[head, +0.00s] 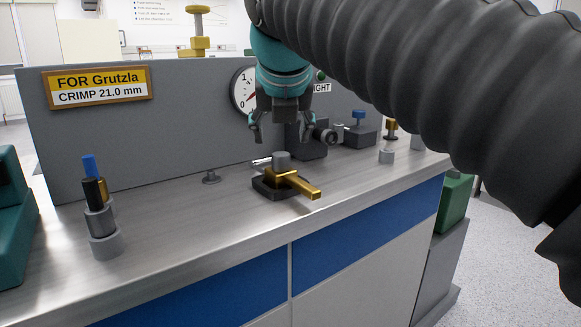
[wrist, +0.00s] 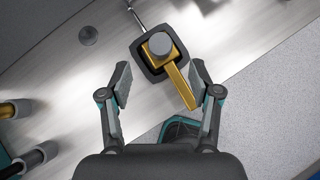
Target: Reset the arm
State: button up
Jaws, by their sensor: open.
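My gripper (head: 279,128) hangs from the arm above the metal bench, with its fingers spread apart and nothing between them. In the wrist view my gripper (wrist: 160,92) also shows open and empty. Ahead of the fingers there is a dark square base (wrist: 146,68) with a grey round cap and a brass lever (wrist: 178,86) pointing toward the right finger. In the head view the brass lever (head: 300,185) and its base (head: 268,188) sit on the bench below the gripper, apart from it. My dark ribbed arm sleeve covers the upper right of the head view.
A grey panel (head: 150,120) stands along the bench's back with a yellow "FOR Grutzla, CRIMP 21.0 mm" sign (head: 98,85) and a gauge (head: 243,90). Grey holders with blue and black-topped pieces (head: 98,215) stand at left. Dark fixtures (head: 361,134) stand at right. The front bench surface (head: 190,235) is clear.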

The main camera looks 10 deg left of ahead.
jog(key=s+d+f+m+g+h, duration=0.1)
jog(key=s+d+f+m, duration=0.2)
jog(key=d+f+m, duration=0.5)
jog(key=s+d+f+m+h, duration=0.1)
jog(key=s+d+f+m, duration=0.3)
jog(key=d+m, duration=0.75)
jog(key=s+d+f+m, duration=0.4)
jog(key=d+f+m, duration=0.1)
jog(key=f+m, duration=0.4)
jog(key=s+d+f+m+g, duration=0.1)
jog(key=s+d+f+m, duration=0.4)
jog(key=f+m, duration=0.4)
jog(key=shift+s+d+f+m+h, duration=0.2)
jog(key=shift+f+m+h, duration=0.15)
jog(key=shift+m, duration=0.7)
